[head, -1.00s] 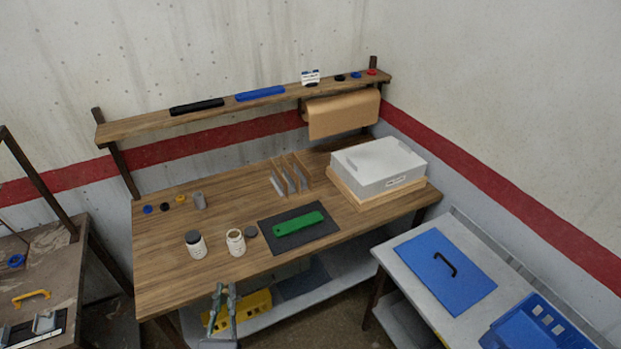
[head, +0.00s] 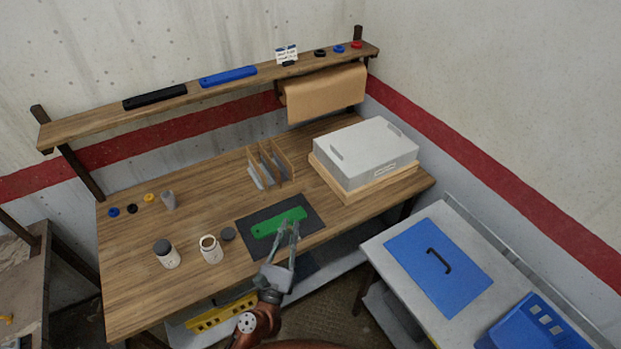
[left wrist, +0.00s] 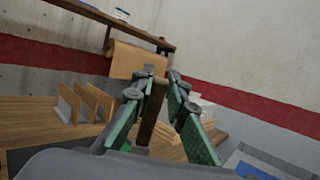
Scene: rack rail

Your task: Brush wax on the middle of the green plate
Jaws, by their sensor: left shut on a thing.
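The green plate (head: 265,230) lies on a dark mat (head: 250,245) near the front of the wooden bench. My left gripper (head: 289,226) is over the plate's right part and hides a little of it. In the left wrist view my left gripper (left wrist: 160,80) is shut on a slim brown wooden piece (left wrist: 149,115), which looks like the brush handle. Its bristles are not clear, and I cannot tell if it touches the plate. My right gripper is out of view.
A capped jar (head: 168,256) stands left of the open one. A wooden divider rack (head: 270,165) is behind the mat, and a grey box (head: 365,150) on a wooden base is at the right. The bench's left front is clear.

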